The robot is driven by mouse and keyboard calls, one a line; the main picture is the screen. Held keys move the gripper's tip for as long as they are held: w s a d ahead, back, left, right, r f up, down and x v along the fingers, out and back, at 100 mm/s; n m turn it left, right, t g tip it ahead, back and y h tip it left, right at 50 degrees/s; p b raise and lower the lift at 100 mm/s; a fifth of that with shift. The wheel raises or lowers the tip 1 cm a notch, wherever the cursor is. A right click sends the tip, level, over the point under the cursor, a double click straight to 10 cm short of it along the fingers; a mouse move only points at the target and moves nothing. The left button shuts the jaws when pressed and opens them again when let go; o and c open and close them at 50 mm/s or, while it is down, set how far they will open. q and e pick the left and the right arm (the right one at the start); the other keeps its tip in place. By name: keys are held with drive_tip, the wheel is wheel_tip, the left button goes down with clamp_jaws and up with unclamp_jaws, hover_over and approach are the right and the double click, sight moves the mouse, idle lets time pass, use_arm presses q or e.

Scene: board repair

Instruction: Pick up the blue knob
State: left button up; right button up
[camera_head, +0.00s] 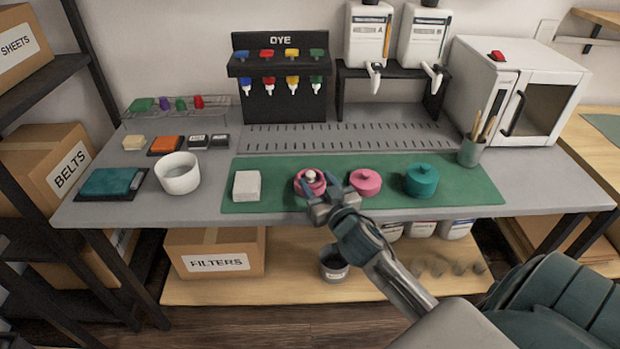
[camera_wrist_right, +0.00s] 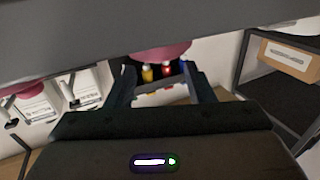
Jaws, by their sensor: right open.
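A blue knob (camera_head: 267,54) sits at the left end of the row of coloured knobs on the black DYE dispenser (camera_head: 280,105), beside a red, a yellow and a green one. My right gripper (camera_head: 311,190) is over the front of the green mat, at the left pink pot (camera_head: 302,174), well in front of and below the dispenser. In the right wrist view its fingers (camera_wrist_right: 162,85) are apart with nothing clearly held. A pink pot (camera_wrist_right: 160,53) shows beyond the fingertips. Whether the fingers touch it I cannot tell. My left gripper is out of view.
The green mat (camera_head: 470,187) also holds a whitish block (camera_head: 247,186), another pink pot (camera_head: 366,181) and a teal pot (camera_head: 421,180). A white bowl (camera_head: 178,173) stands left of the mat. A brush cup (camera_head: 470,152) stands at the right. The slotted strip (camera_head: 345,137) before the dispenser is clear.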

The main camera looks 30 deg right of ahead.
sight(312, 175)
drive_tip(key=w, duration=0.4)
drive_tip(key=shift+w+d+f+p, duration=0.25)
drive_tip(key=shift+w+d+p, duration=0.1)
drive_tip(key=shift+d+p, duration=0.05)
clamp_jaws()
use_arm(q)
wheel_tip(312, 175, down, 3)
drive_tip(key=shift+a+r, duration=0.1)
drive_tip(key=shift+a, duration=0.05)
use_arm(e)
drive_tip(key=shift+s, duration=0.1)
drive_tip(key=shift+s+r, duration=0.35)
drive_tip(key=shift+r, duration=0.05)
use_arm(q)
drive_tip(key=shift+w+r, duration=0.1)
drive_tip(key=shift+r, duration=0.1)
use_arm(e)
drive_tip(key=s+a+r, duration=0.2)
drive_tip(key=s+r, duration=0.5)
drive_tip(key=s, duration=0.6)
drive_tip(key=shift+r, duration=0.15)
